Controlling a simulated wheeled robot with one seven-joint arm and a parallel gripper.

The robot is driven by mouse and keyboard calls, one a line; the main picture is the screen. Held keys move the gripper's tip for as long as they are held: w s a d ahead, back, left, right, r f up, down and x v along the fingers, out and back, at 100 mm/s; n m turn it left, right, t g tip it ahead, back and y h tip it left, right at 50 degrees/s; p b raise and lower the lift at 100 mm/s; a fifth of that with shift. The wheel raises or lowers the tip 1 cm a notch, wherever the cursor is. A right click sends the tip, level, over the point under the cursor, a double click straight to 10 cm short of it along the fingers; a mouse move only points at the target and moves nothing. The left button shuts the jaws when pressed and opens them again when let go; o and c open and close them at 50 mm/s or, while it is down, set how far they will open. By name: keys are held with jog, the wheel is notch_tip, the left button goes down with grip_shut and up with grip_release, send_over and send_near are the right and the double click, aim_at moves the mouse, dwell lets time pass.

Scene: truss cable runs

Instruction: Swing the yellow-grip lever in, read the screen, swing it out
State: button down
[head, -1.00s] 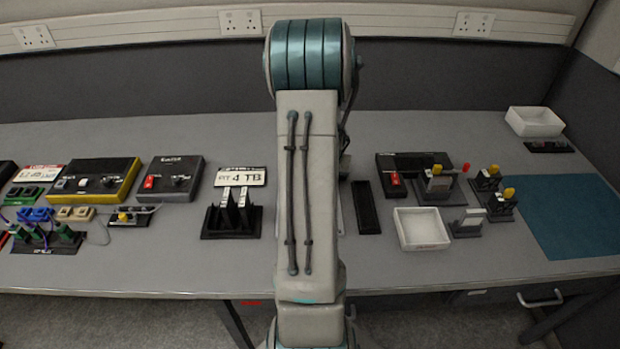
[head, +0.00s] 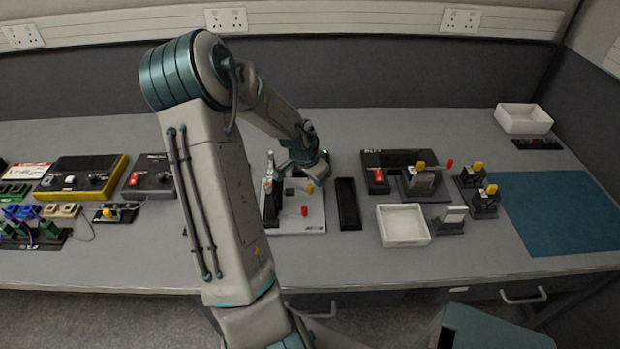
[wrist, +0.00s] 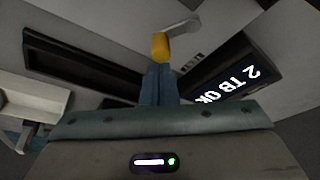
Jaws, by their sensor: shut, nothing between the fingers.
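The yellow-grip lever (head: 310,187) stands on a pale board (head: 295,224) in the middle of the bench. In the wrist view its yellow grip (wrist: 160,46) is close up, with a grey bar running up to the right. My gripper (wrist: 159,70) is shut and empty, its fingertips right at the grip's lower end; I cannot tell if they touch. A dark screen (wrist: 225,88) beside it reads "2 TB OK" in white, seen upside down.
A red knob (head: 304,210) sits in front of the yellow grip. A narrow black tray (head: 348,204) lies just right of the board, then a white tray (head: 403,226). Upright fixtures with yellow tops (head: 478,167) stand further right. A blue mat (head: 565,215) is bare.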

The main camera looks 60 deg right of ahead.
jog(key=shift+s+a+b, duration=0.1)
jog(key=shift+s+b, duration=0.25)
jog(key=shift+s, duration=0.25)
jog(key=p+v, duration=0.8)
jog(key=v, duration=0.2)
jog(key=shift+w, duration=0.1)
dwell(0.6)
